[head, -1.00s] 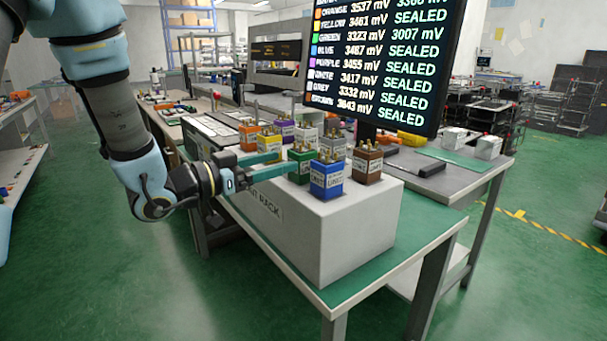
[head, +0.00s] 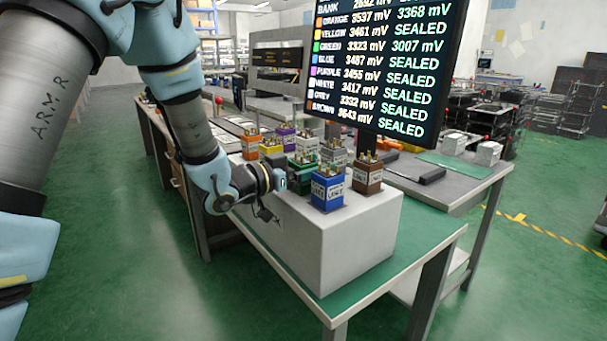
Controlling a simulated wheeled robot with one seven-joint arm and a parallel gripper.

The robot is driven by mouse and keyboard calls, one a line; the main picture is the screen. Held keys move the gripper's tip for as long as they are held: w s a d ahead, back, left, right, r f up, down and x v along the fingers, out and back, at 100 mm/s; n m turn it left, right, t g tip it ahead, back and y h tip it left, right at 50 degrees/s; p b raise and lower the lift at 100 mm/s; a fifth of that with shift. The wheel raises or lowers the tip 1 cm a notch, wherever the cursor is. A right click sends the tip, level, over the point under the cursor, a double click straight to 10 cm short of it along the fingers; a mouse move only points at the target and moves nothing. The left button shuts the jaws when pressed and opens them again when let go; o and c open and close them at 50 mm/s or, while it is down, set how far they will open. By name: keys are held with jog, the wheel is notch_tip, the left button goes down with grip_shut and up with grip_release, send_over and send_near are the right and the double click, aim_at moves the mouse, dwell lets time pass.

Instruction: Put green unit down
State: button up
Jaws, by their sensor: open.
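The green unit (head: 304,162) stands upright among the other units on the white rack (head: 350,232), behind and left of the blue unit (head: 327,189). My gripper (head: 288,178) is open at the rack's left side, close beside the green unit. My wrist and fingers cover part of the green unit's lower body, and I cannot tell whether they touch it. The blue and brown (head: 367,174) units stand at the front of the rack.
Orange (head: 250,145), yellow (head: 271,150), purple (head: 286,136), white and grey units crowd the rack behind. A monitor (head: 385,70) listing voltages rises behind them. Green bench top (head: 425,235) is clear right of the rack.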

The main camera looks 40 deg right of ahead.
grip_shut()
dwell(0.5)
